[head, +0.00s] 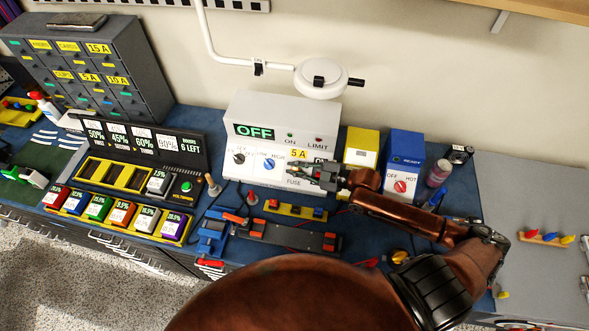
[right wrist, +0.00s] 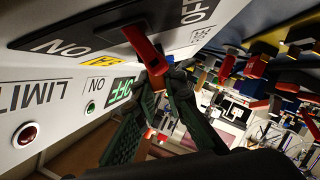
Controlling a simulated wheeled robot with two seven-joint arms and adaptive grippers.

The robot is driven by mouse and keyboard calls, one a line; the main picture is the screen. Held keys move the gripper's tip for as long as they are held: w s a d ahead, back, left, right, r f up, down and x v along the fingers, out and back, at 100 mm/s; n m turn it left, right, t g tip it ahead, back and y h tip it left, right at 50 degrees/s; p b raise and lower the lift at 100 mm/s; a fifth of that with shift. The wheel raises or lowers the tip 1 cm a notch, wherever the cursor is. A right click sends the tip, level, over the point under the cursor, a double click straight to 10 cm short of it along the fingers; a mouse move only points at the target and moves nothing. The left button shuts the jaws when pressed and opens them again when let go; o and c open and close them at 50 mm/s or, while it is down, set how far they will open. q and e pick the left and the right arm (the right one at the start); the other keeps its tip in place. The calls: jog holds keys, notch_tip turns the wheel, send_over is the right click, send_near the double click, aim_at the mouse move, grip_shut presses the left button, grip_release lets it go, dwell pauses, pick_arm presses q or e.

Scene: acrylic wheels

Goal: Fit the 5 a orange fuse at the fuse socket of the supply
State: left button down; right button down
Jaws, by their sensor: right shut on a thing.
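The supply (head: 262,118) is a white box with a green OFF display, ON and LIMIT lamps, knobs, a yellow 5 A label and a FUSE label (head: 293,184). My right gripper (head: 318,172) is at the right part of its front face and partly covers it. In the right wrist view, the dark green fingers (right wrist: 168,75) are shut on the tip of a red switch lever (right wrist: 142,45) on a black ON/OFF plate (right wrist: 105,38). I cannot make out the fuse socket's opening or pick out the orange fuse. My left gripper is not in view.
A yellow rack (head: 312,213) with small coloured pieces lies in front of the supply, beside a dark bench fixture (head: 285,236). A yellow box (head: 361,146) and a blue box (head: 405,158) stand to the right. A row of coloured blocks (head: 122,213) lies left.

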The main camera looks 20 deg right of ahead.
jog(key=c, duration=1.9)
grip_release()
jog(key=shift+f, duration=0.1)
jog(key=shift+d, duration=0.1)
jog(key=v, duration=0.7)
jog(key=shift+s+d+f, duration=0.1)
jog(key=shift+d, duration=0.15)
jog(key=shift+s+d, duration=0.15)
jog(key=shift+s, duration=0.05)
jog(key=shift+r, duration=0.25)
